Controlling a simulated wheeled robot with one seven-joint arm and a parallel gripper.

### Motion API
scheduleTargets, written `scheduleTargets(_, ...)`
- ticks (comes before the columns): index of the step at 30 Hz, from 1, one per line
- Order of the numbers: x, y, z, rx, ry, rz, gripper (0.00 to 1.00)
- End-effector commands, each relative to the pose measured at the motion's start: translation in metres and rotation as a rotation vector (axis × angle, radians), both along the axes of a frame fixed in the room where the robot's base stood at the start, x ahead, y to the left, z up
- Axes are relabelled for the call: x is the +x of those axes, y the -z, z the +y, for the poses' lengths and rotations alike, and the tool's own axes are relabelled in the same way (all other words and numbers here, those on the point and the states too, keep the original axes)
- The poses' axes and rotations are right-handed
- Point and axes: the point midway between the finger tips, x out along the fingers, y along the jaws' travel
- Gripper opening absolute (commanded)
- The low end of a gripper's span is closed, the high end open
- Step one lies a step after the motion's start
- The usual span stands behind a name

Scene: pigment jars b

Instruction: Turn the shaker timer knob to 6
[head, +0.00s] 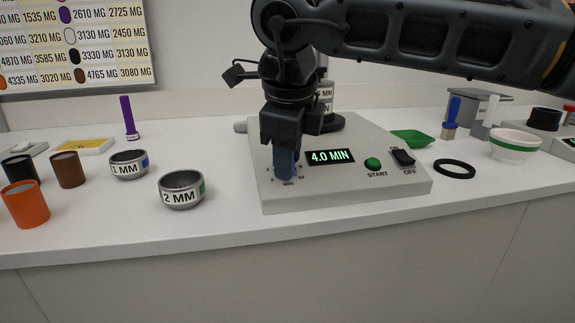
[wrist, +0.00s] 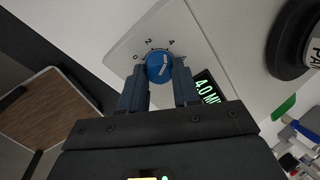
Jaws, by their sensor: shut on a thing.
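The shaker (head: 345,189) is a light grey box on the counter with a lit display (head: 330,157) reading 4.0 MIN. The same display shows partly in the wrist view (wrist: 207,90). The timer knob (wrist: 158,66) is round and blue with a white pointer mark, on a dial with 0, 2 and 4 legible. My gripper (head: 285,172) points down over the knob at the shaker's front left. In the wrist view its two fingers (wrist: 160,85) stand on either side of the knob, shut on it. In the head view the fingers mostly hide the knob.
A green START button (head: 373,164) and a black ON/OFF switch (head: 403,157) sit right of the display. Sieve rings marked 2 MM (head: 181,196) and 1 MM (head: 129,169) stand to the left, with orange (head: 26,207) and brown (head: 68,172) jars. A black ring (head: 454,169) lies to the right.

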Motion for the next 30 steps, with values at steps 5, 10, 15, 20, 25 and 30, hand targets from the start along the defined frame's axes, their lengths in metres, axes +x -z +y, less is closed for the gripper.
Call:
scheduleTargets(5,0.0007,0.0025,-0.0019,0.054,0.161,0.015,0.01)
scheduleTargets(10,0.0002,0.0028,-0.0018,0.109,0.311,0.031,0.01)
scheduleTargets(15,-0.0001,0.0028,-0.0017,0.163,0.461,0.046,0.01)
scheduleTargets(20,-0.0003,0.0024,-0.0015,0.211,0.591,0.06,0.01)
scheduleTargets(25,-0.0007,0.0023,-0.0011,0.254,0.707,0.073,0.01)
scheduleTargets(30,-0.0011,0.0017,-0.0007,0.285,0.792,0.083,0.01)
